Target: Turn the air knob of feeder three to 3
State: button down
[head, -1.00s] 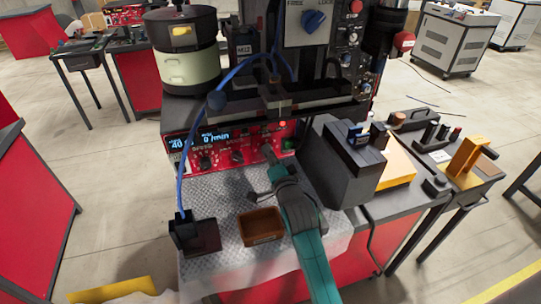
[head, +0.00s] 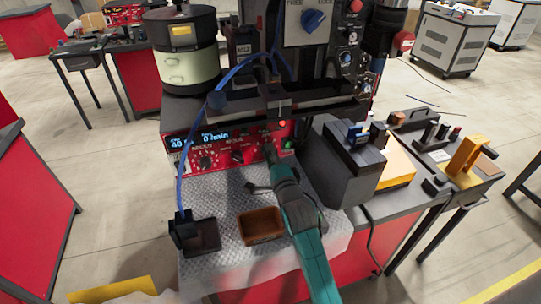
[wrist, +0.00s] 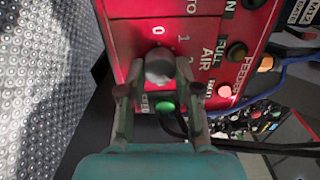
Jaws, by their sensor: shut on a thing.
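The red feeder panel (head: 222,150) is below the bowl feeder, with a lit blue display and dark knobs. In the wrist view the panel (wrist: 215,15) appears turned sideways, with "AIR", "FULL" and "FEEDER" lettering. The grey air knob (wrist: 159,67) has the marks 0, 1 and 2 beside it. My gripper (wrist: 158,90) has one finger on each side of this knob and is shut on it. In the head view my gripper (head: 269,151) reaches the right part of the panel and hides the knob. The knob's exact setting is unclear.
A green lit button (wrist: 165,106) is close to the fingers, and a red lit one (wrist: 225,91) is farther right. A brown tray (head: 262,238) and a black block (head: 203,238) sit on the textured mat. A dark box (head: 345,170) stands right of my arm.

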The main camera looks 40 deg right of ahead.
jog(key=c, duration=0.8)
grip_release()
jog(key=v, duration=1.2)
